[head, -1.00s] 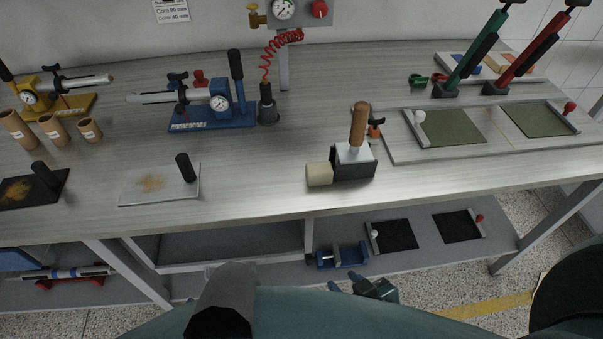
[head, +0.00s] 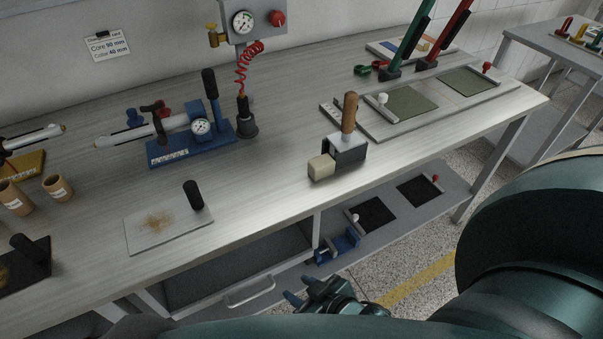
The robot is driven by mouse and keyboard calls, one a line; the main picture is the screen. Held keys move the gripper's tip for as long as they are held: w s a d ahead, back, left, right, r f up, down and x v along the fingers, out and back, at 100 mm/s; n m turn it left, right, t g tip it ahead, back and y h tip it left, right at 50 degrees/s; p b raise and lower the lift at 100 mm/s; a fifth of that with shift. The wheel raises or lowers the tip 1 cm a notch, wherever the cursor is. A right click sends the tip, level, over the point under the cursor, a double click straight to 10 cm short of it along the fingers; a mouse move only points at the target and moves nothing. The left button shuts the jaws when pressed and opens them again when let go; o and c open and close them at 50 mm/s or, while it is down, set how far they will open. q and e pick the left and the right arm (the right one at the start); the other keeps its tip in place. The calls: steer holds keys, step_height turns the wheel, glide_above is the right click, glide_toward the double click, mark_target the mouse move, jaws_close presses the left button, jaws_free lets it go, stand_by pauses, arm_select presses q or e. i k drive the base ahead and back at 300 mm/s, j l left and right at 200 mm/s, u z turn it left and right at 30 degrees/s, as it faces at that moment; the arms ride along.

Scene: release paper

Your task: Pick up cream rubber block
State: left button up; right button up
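The cream rubber block (head: 321,167) lies on the workbench near its front edge. It sits against the left side of a dark block-shaped holder (head: 346,150) with a metal top and an upright wooden handle (head: 349,112). My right gripper (head: 296,299) shows at the bottom middle, in front of and below the bench top, well apart from the cream block. Its two dark blue fingertips appear spread with nothing between them. My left gripper is not in view.
A grey plate with a black knob (head: 135,235) lies left of the cream block. A blue press with a gauge (head: 190,139) stands behind. Green-matted boards (head: 412,103) lie to the right. The bench's front edge and lower shelf (head: 398,222) lie near my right gripper. Bare bench surrounds the block's left side.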

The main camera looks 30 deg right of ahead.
mark_target(322, 167)
steer(key=j, duration=1)
steer(key=i+j, duration=0.1)
steer(key=j, duration=0.95)
steer(key=l+z, duration=0.25)
steer(key=l, duration=0.25)
steer(key=l+z, duration=0.2)
steer(key=l, duration=0.35)
steer(key=i+l+z, duration=0.1)
steer(key=l+z, duration=0.15)
steer(key=l, duration=0.25)
steer(key=i+l+z, duration=0.25)
steer(key=l, duration=0.25)
steer(key=k, duration=0.1)
